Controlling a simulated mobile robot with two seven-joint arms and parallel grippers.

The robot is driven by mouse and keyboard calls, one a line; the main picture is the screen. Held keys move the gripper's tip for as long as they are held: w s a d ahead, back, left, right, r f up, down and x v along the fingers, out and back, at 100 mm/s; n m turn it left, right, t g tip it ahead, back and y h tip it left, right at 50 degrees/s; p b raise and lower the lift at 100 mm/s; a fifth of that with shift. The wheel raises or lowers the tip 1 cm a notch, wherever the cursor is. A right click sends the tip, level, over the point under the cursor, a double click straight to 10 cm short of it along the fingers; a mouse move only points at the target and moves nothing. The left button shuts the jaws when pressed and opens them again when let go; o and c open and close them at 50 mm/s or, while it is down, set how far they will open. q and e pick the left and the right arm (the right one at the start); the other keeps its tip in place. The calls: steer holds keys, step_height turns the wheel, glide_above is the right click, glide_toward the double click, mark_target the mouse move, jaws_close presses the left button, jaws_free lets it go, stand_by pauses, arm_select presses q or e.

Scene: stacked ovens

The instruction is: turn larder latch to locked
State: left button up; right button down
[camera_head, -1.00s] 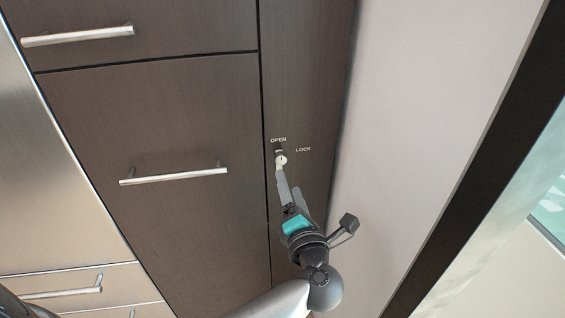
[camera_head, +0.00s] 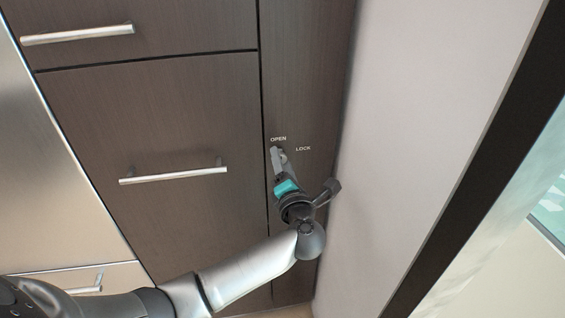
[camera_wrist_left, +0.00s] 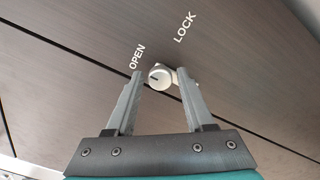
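The larder latch (camera_wrist_left: 159,78) is a small pale round knob with a dark slot and a short tab, set in a dark wood panel. The words OPEN and LOCK are printed beside it. In the left wrist view my left gripper (camera_wrist_left: 158,82) is open, with one finger on each side of the knob; I cannot tell whether either finger touches it. In the head view my left gripper (camera_head: 279,153) is up at the latch and hides most of it, just below the OPEN label. My right gripper is not in view.
A dark drawer front with a bar handle (camera_head: 174,175) is left of the latch, and another handle (camera_head: 78,35) is higher up. A pale wall (camera_head: 420,120) stands close on the right of the narrow panel.

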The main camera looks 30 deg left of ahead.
arm_select(q)
jaws_close()
stand_by(0.4)
steer(key=shift+s+f+m+p, duration=0.1)
steer(key=shift+f+m+p, duration=0.05)
steer(key=shift+m+p, duration=7.9)
steer(key=shift+m+b, duration=0.95)
steer(key=shift+m, duration=0.1)
steer(key=shift+o, duration=1.4)
jaws_free()
